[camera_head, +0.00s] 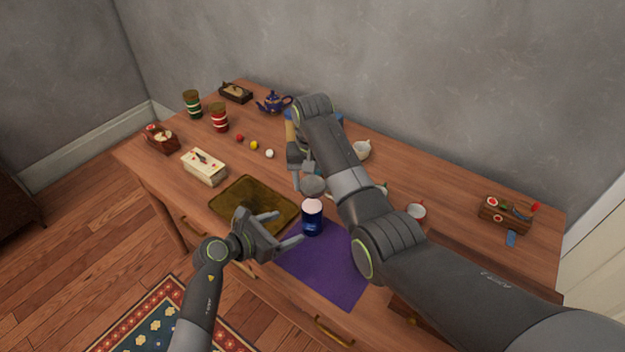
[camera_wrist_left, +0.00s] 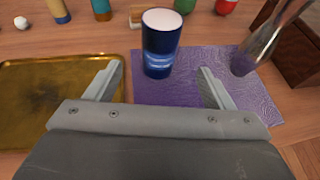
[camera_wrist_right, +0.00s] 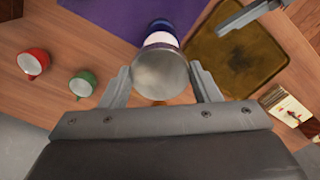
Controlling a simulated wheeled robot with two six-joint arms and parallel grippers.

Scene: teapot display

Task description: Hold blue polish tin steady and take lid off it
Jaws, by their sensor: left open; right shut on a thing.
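The blue polish tin (camera_head: 312,219) stands upright on the purple cloth (camera_head: 335,270), near the tray's edge. Its top is uncovered and shows a pale surface, also seen in the left wrist view on the tin (camera_wrist_left: 160,48). My right gripper (camera_head: 306,180) is shut on the round grey lid (camera_head: 314,187), held apart from the tin, above and behind it. The lid (camera_wrist_right: 160,75) sits between its fingers in the right wrist view and hides part of the tin. My left gripper (camera_head: 290,227) is open, its fingers pointing toward the tin, with nothing gripped.
A brass-coloured tray (camera_head: 222,200) lies left of the cloth. A white box (camera_head: 205,167), small coloured balls (camera_head: 254,145) and a red canister (camera_head: 219,118) stand farther left. A red-rimmed cup (camera_head: 416,212) and a wooden box (camera_head: 505,212) are to the right. My right arm covers the table's middle.

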